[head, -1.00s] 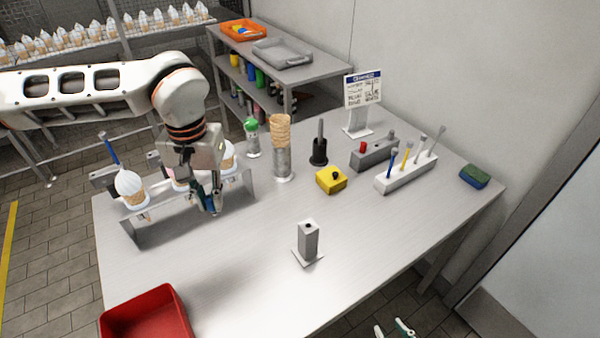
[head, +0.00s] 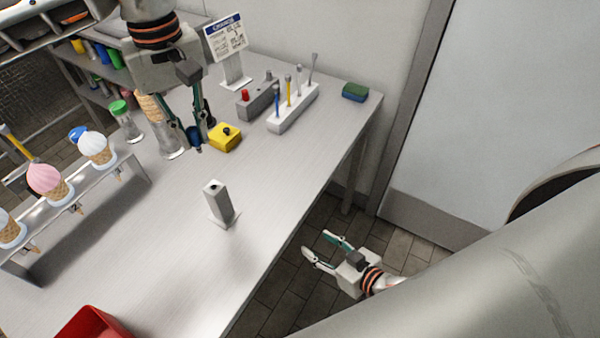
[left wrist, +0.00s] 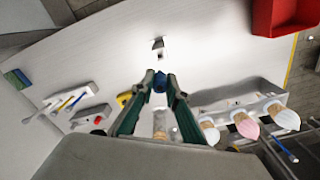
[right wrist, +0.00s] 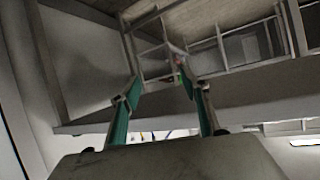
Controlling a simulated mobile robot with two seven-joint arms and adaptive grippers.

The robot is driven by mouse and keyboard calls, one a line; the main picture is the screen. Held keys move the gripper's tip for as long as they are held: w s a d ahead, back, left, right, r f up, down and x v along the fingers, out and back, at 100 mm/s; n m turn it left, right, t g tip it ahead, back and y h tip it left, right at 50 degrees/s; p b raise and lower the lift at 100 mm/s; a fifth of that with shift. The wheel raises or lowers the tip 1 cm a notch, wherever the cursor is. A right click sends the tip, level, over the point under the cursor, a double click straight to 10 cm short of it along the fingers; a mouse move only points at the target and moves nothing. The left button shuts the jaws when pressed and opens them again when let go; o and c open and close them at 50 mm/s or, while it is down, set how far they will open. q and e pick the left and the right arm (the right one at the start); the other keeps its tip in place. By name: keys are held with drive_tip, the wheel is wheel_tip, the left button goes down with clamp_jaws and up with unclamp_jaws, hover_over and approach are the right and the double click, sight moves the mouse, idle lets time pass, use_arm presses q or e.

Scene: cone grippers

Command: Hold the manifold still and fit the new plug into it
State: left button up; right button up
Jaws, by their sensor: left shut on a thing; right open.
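The manifold looks to be the grey upright block (head: 220,203) with a dark hole in its top, standing on a square base on the table. It also shows in the left wrist view (left wrist: 158,45). My left gripper (head: 197,140) is shut on a small dark blue piece, which looks like the new plug (left wrist: 159,82), and holds it behind the manifold, beside the yellow block. The plug's lower end is hard to make out. My right gripper (head: 318,245) is open and empty, beyond the table's right edge, apart from the manifold. It also shows open in the right wrist view (right wrist: 158,85).
A yellow block (head: 225,139) with a dark knob, a grey block with a red button (head: 258,100) and a white tool rack (head: 291,110) stand behind. The cone rack (head: 95,190) is at left, a red tray (head: 92,325) at front left. Table around the manifold is clear.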

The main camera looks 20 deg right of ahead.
drive_tip(key=w+d+r+m+t+y, duration=0.2)
drive_tip(key=w+d+r+m+y, duration=0.15)
drive_tip(key=w+r, duration=0.35)
drive_tip(key=w+d+r+m+t+y, duration=0.25)
drive_tip(key=w+d+r+m, duration=0.25)
drive_tip(key=r, duration=0.5)
drive_tip(key=n+g+y, duration=0.1)
drive_tip(key=n+g, duration=0.1)
drive_tip(key=n, duration=0.5)
approach(221, 193)
drive_tip(key=w+d+f, duration=0.1)
drive_tip(key=d, duration=0.1)
drive_tip(key=w+d+f, duration=0.1)
drive_tip(key=d, duration=0.2)
drive_tip(key=w+d+f, duration=0.1)
drive_tip(key=d, duration=0.2)
drive_tip(key=shift+f, duration=0.3)
drive_tip(key=s+a+r+n, duration=0.35)
drive_tip(key=a+n, duration=0.25)
drive_tip(key=a, duration=0.2)
drive_tip(key=shift+h, duration=0.3)
drive_tip(key=x, duration=1.2)
drive_tip(key=shift+w+a+r, duration=0.1)
drive_tip(key=shift+r, duration=0.2)
clamp_jaws()
drive_tip(key=c, duration=1.3)
unclamp_jaws()
